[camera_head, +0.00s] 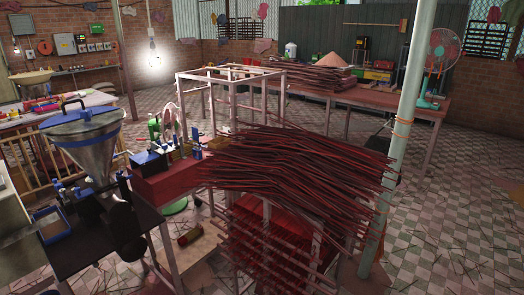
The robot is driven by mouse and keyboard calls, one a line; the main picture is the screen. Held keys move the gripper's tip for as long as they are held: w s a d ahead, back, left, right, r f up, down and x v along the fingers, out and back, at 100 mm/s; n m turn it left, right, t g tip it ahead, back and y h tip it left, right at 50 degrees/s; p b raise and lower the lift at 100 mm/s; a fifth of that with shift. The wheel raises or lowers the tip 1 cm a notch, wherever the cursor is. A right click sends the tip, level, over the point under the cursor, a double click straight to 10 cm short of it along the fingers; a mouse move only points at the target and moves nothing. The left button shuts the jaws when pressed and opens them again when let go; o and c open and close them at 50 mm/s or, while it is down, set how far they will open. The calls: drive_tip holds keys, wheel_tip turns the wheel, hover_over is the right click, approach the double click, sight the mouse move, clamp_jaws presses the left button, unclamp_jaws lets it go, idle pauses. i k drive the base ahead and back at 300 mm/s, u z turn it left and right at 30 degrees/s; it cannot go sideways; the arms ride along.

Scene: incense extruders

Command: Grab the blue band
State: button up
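I cannot clearly pick out a separate blue band. A blue rim (84,126) runs around the top of a metal cone-shaped hopper (90,153) at the left. The hopper stands over a dark machine table, upright, with a black handle on its top. Several small blue parts (148,158) sit on the machines beside it, too small to tell apart. My gripper does not show in this view.
Dark red incense sticks (310,170) lie on a rack right of the machines. A blue-edged tray (50,224) is at the lower left. A pale post (402,130) with orange ties stands at the right. Checkered floor (450,200) lies beyond it, with scattered sticks.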

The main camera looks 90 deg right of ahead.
sight(195, 148)
drive_tip(key=z, duration=2.35)
drive_tip(key=i, duration=1.35)
